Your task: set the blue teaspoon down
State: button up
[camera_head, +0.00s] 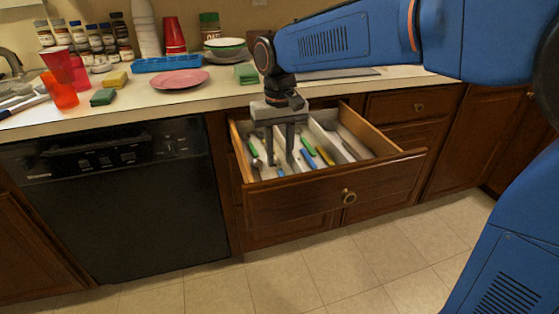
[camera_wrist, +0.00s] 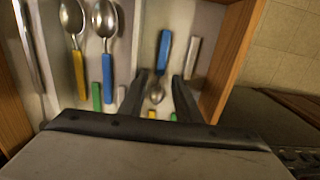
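My gripper (camera_head: 281,160) points down into the open drawer (camera_head: 310,185), with its two fingers apart. In the wrist view, a blue-handled teaspoon (camera_wrist: 165,50) lies in the compartment by the drawer's side wall, its metal bowl between the fingers (camera_wrist: 163,88). I see no finger clearly pressing on it. Its blue handle end (camera_head: 281,173) shows near the drawer front in the head view. A second, larger blue-handled spoon (camera_wrist: 107,90) lies in the neighbouring compartment.
A yellow-handled spoon (camera_wrist: 78,75) lies beside the larger blue one. A grey-handled piece (camera_wrist: 192,57) lies near the drawer's side wall. Compartment dividers stand close to the fingers. The counter above holds a pink plate (camera_head: 180,79), a blue tray (camera_head: 166,63) and cups.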

aim_at(279, 169)
notch_tip(279, 169, up, 10)
dwell(0.4)
jog(key=shift+f, duration=0.15)
